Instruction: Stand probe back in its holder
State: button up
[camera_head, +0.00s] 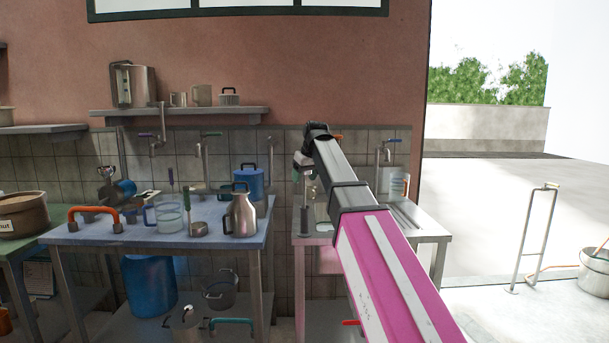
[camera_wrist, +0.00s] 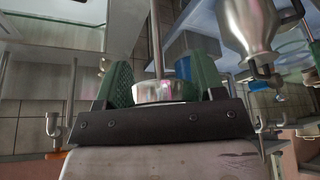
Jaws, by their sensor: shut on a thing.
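My gripper (camera_wrist: 160,85) has green finger pads and is shut on a silvery round piece with a thin metal rod, which looks like the probe (camera_wrist: 157,40). The rod points up the picture in the wrist view. In the head view my gripper (camera_head: 303,168) is small and partly behind my own arm, above the left end of the right steel table (camera_head: 432,226). The probe cannot be made out clearly there. I cannot pick out the holder with certainty; a slim dark upright thing stands on that table below my gripper, partly hidden.
A blue-topped table (camera_head: 80,238) on the left holds a steel jug (camera_head: 241,215), a clear measuring jug (camera_head: 169,212) and a blue canister (camera_head: 248,182). Taps line the tiled wall behind. A clear jug (camera_head: 399,185) stands at the right table's back. Open floor lies to the right.

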aim_at(311, 172)
jog(key=shift+f, duration=4.1)
jog(key=o, duration=1)
jog(key=v, duration=1)
jog(key=shift+s+r, duration=0.15)
jog(key=shift+r, duration=0.25)
